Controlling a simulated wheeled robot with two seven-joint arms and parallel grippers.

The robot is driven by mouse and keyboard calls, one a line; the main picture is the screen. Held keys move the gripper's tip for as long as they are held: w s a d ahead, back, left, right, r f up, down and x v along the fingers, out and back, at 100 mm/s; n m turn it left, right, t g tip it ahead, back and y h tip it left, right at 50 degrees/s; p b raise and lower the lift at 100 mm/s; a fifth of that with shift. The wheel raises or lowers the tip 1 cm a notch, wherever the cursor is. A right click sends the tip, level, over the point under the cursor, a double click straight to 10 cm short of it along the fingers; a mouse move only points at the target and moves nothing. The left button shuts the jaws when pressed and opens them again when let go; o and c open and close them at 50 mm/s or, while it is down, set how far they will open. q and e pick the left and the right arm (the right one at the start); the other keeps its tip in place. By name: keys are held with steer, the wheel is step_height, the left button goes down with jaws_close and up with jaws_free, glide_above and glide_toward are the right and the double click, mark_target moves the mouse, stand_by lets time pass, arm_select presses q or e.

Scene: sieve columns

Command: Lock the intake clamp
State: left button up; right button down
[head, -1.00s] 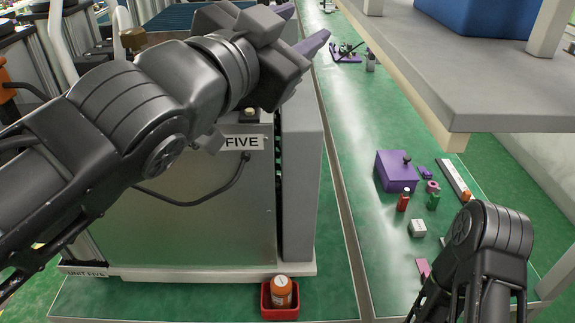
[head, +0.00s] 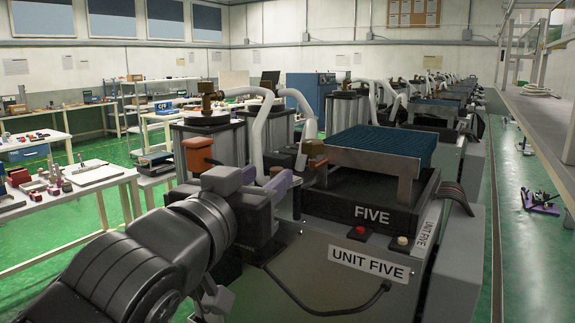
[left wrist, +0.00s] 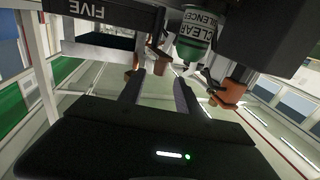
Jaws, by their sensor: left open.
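In the head view an orange box (head: 198,152) and a brown knob (head: 313,148) sit on the pipework near the gripper. I cannot tell which part is the intake clamp. My right gripper is out of view.
Grey pipes (head: 258,130) and ribbed columns stand behind my left gripper. A red button (head: 360,231) and a pale button (head: 402,240) are on the unit's front.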

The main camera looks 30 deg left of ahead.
arm_select(q)
steer(key=p+x, duration=0.1)
steer(key=x, duration=0.7)
steer(key=shift+d+p, duration=0.1)
steer(key=shift+p, duration=0.3)
steer(key=shift+s, duration=0.1)
steer(key=shift+c, duration=0.3)
jaws_close()
